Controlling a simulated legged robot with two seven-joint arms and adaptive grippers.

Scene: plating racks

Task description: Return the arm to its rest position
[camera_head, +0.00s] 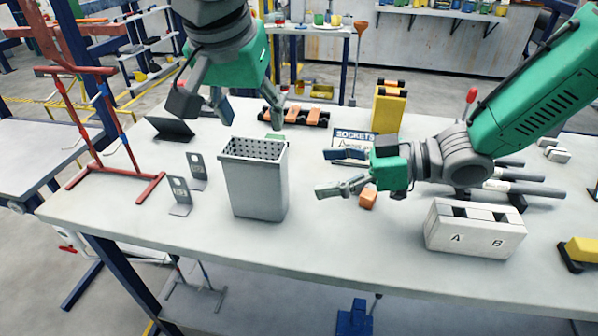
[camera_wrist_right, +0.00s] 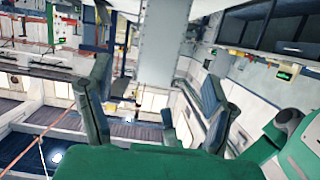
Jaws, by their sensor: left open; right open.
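My left gripper (camera_head: 250,108) comes down from the top, left of centre, in the head view. Its fingers are spread above and behind the grey bin, with nothing seen between them. My right gripper (camera_head: 335,172) reaches in from the right and points left over the table, right of the bin. Its fingers are apart and empty. In the right wrist view, the same gripper (camera_wrist_right: 157,82) shows two dark fingers spread wide, with only distant background between them.
The grey bin (camera_head: 254,190) stands upright on the white table (camera_head: 330,240). A white A/B box (camera_head: 474,230), a SOCKETS sign (camera_head: 354,142) and a red rack (camera_head: 110,135) stand nearby. The table's front middle is clear.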

